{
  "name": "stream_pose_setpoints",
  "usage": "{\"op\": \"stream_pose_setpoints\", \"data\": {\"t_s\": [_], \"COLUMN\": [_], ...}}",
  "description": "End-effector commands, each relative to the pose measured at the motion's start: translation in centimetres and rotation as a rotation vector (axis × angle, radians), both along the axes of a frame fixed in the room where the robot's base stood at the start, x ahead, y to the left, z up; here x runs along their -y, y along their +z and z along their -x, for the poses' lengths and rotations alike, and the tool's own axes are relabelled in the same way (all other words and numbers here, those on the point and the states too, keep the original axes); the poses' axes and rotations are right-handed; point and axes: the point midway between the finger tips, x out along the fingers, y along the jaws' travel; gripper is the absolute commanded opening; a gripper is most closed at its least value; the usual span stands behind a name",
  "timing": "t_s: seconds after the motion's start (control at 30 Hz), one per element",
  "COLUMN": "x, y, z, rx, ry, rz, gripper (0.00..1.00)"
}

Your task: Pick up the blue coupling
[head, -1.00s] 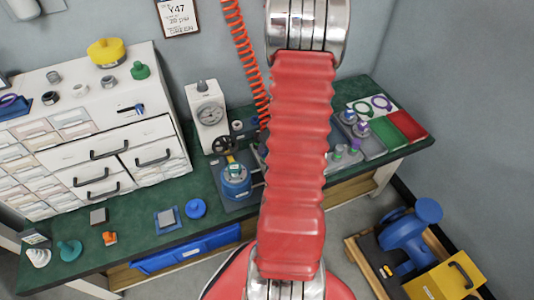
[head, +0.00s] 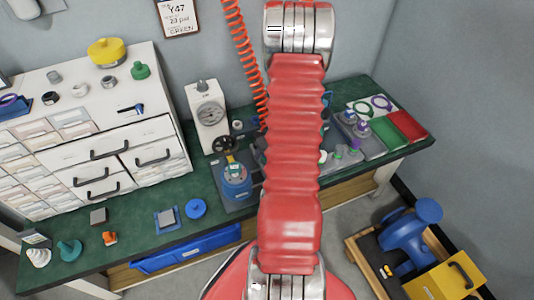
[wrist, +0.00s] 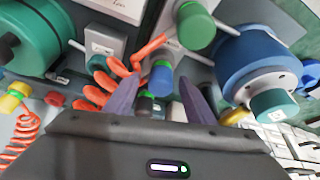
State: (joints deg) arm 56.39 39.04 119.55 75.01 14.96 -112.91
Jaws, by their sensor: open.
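A small blue cylinder with a green band, which looks like the blue coupling (wrist: 160,82), shows in the wrist view between my two fingers, a little beyond the tips. My gripper (wrist: 156,88) is open, with one dark purple finger on each side and nothing held. I cannot tell how far the coupling is from the tips in depth. In the head view my red arm hides the gripper and the bench behind it.
A blue housing with a teal knob (wrist: 250,65) is close on the right in the wrist view. A green cylinder (wrist: 194,27) and an orange coiled hose (wrist: 115,80) are near the fingers. In the head view, the white drawer cabinet (head: 160,135) stands left.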

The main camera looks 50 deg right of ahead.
Motion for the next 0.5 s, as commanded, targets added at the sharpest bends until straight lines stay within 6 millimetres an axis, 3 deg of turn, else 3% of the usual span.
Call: {"op": "stream_pose_setpoints", "data": {"t_s": [0.37,0.5], "x": [-0.01,-0.02], "y": [0.02,0.02], "z": [0.02,0.02], "rx": [0.000,0.000], "ry": [0.000,0.000], "rz": [0.000,0.000], "gripper": [0.49,0.39]}}
